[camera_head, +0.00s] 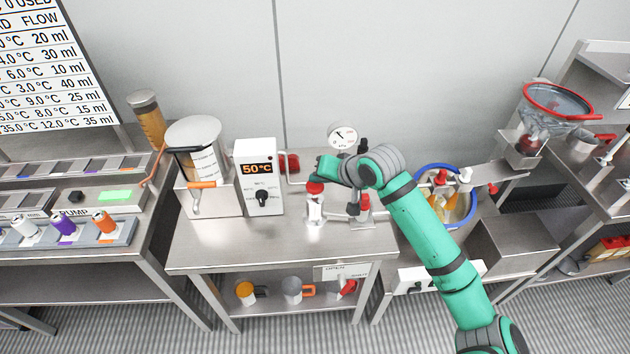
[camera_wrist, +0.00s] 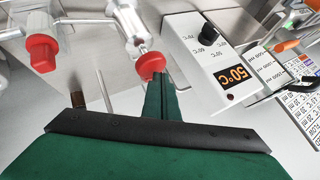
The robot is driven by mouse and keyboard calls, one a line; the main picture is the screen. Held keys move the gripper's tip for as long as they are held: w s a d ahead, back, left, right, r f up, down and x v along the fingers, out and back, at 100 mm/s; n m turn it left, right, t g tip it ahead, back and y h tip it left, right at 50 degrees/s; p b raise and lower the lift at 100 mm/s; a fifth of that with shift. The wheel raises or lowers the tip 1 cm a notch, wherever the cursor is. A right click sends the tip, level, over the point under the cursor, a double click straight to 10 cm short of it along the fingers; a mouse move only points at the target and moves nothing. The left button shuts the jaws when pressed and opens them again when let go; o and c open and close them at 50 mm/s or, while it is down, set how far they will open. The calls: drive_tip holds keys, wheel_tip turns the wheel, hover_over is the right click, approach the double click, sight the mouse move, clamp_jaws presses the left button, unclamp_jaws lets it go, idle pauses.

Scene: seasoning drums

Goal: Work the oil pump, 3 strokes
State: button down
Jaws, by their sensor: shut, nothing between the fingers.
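The oil pump (camera_head: 315,208) stands on the middle steel table, a pale upright cylinder with a red knob (camera_head: 315,187) on top. In the wrist view the red knob (camera_wrist: 150,65) shows just beyond the fingertips, with the pale pump body (camera_wrist: 131,24) behind it. My gripper (camera_head: 326,167) is shut and empty, right above the knob. In the wrist view my gripper (camera_wrist: 160,80) has its closed green fingers reaching to the knob; I cannot tell for sure whether they touch it.
A controller box (camera_head: 259,178) reading 50°C stands left of the pump. A round gauge (camera_head: 342,136) is behind, and a red-handled valve (camera_head: 363,203) is close on the right. A steel pot (camera_head: 197,150) stands further left. The table front (camera_head: 270,247) is clear.

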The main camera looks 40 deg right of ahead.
drive_tip(key=shift+w+a+f, duration=0.1)
drive_tip(key=shift+w+f, duration=0.05)
drive_tip(key=shift+f, duration=0.45)
idle(0.4)
drive_tip(key=shift+s+f, duration=0.2)
drive_tip(key=shift+f, duration=0.1)
idle(0.4)
drive_tip(key=shift+w, duration=0.1)
drive_tip(key=shift+w+r, duration=0.1)
drive_tip(key=shift+r, duration=1.95)
